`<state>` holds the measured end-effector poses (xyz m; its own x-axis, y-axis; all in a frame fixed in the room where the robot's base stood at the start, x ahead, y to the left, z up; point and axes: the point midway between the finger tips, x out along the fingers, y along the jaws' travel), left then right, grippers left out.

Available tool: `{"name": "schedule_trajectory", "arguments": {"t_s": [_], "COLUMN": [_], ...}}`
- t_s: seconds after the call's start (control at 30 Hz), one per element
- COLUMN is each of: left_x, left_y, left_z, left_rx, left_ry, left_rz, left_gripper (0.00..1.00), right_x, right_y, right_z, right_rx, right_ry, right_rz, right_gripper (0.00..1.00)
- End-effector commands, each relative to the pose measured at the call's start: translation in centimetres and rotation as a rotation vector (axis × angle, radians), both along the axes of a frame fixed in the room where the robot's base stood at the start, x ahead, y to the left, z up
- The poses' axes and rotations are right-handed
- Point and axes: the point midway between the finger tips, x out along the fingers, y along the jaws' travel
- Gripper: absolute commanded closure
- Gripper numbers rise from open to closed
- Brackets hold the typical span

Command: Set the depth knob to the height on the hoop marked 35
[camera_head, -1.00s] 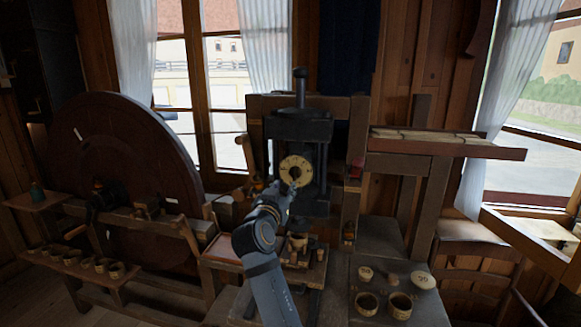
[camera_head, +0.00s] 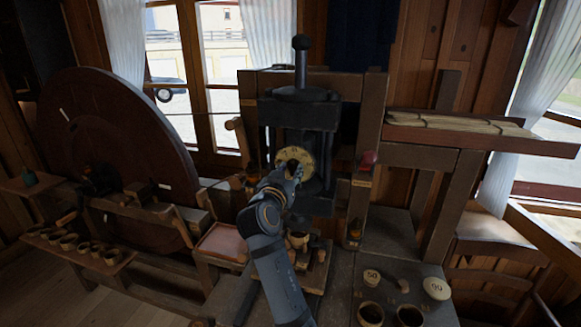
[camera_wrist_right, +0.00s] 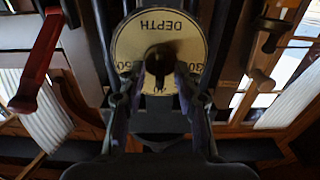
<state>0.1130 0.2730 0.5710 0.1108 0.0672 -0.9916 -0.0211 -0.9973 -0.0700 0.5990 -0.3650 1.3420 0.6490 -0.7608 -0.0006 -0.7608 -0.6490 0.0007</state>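The depth dial (camera_head: 304,154) is a round cream disc on the front of the dark press. In the right wrist view the dial (camera_wrist_right: 128,40) bears the word DEPTH and numbers that look like 50 and 30. The dark depth knob (camera_wrist_right: 159,66) stands at its centre. My right gripper (camera_head: 290,174) is in front of the dial in the head view. In the right wrist view its fingers (camera_wrist_right: 160,82) stand apart on either side of the knob, with what looks like a small gap. I cannot make out a hoop marked 35. My left gripper is out of view.
The press (camera_head: 300,112) has a tall post on top. A bench at the lower right bears a disc marked 50 (camera_head: 372,276), one that looks like 90 (camera_head: 436,288), and open cups (camera_head: 370,313). A large wheel (camera_head: 115,135) and a shelf of small cups stand left.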

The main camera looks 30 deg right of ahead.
Motion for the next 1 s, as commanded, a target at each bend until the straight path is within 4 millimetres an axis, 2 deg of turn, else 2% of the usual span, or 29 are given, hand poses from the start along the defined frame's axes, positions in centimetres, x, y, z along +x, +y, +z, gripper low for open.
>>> {"name": "schedule_trajectory", "arguments": {"t_s": [0.07, 0.3, 0.63, 1.0], "left_x": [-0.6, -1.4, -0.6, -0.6], "left_y": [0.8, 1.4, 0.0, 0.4], "left_z": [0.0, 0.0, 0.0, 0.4], "left_rx": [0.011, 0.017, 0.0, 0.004], "left_ry": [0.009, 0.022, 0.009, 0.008], "left_rz": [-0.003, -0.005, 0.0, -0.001], "left_gripper": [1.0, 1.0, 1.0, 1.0], "right_x": [0.0, 0.0, 0.0, 0.1], "right_y": [0.0, 0.0, 0.0, 0.1], "right_z": [0.0, 0.0, 0.0, 0.0], "right_rx": [0.0, 0.001, -0.006, -0.13], "right_ry": [0.0, -0.001, 0.008, 0.154], "right_rz": [0.0, 0.0, 0.0, 0.0], "right_gripper": [0.68, 1.0, 1.0, 1.0]}}
